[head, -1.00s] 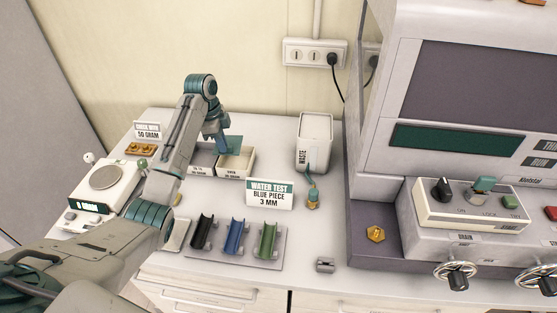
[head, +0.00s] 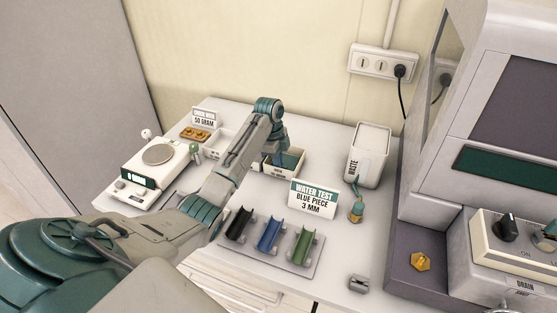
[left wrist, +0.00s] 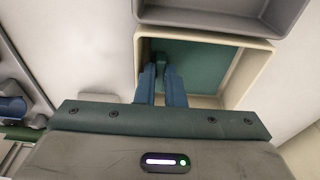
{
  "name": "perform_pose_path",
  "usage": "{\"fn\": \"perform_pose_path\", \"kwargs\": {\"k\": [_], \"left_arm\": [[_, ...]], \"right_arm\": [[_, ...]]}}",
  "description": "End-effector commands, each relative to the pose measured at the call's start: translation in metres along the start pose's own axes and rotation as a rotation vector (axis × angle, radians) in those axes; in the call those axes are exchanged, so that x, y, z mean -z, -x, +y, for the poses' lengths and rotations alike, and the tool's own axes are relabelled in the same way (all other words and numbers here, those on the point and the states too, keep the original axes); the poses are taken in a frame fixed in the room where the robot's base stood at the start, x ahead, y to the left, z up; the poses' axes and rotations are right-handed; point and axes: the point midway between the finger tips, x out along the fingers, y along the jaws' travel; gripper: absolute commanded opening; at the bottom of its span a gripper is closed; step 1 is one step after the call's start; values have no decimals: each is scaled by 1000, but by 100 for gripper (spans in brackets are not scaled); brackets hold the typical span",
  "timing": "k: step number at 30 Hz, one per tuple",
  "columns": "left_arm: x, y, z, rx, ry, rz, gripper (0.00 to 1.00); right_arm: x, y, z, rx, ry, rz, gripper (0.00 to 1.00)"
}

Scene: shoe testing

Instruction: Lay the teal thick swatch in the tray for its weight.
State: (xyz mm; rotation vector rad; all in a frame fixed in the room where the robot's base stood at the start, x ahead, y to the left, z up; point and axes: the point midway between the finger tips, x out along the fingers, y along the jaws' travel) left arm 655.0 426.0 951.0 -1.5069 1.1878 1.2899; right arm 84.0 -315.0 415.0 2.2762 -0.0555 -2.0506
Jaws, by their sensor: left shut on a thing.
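The teal swatch (left wrist: 208,62) is a flat sheet inside the cream tray (left wrist: 264,60) in the left wrist view. My left gripper (left wrist: 163,78) reaches down into that tray with its blue fingers shut on a raised part at the swatch's left side. In the head view, the left gripper (head: 283,150) is at the cream tray (head: 279,171), and the swatch (head: 292,159) shows within its rim. I cannot tell whether the swatch rests fully on the tray floor. The tray's label is too small to read. My right gripper is out of view.
A grey tray (left wrist: 215,22) adjoins the cream one. A white scale (head: 150,168) stands left. The waste bin (head: 368,155), water test sign (head: 313,197) and holder with black, blue and green channels (head: 269,236) stand nearby. My arm hides some of the table.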

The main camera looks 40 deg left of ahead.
Motion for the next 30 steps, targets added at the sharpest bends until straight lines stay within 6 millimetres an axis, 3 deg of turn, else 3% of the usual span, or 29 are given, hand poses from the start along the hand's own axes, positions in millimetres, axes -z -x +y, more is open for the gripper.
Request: {"fn": "perform_pose_path", "kwargs": {"k": [8, 9, 11, 20, 25, 30], "left_arm": [[0, -2, 0, 0, 0, 0, 0], [0, -3, 0, 1, 0, 0, 11], [0, -2, 0, 1, 0, 0, 18], [0, 0, 0, 1, 0, 0, 18], [-1, 16, -2, 6, 0, -1, 18], [-1, 50, -2, 8, -1, -1, 18]], "right_arm": [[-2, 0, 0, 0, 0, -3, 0], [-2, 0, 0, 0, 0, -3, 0], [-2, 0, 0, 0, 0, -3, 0], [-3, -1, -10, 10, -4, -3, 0], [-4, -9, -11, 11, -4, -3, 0], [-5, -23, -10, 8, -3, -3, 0]]}}
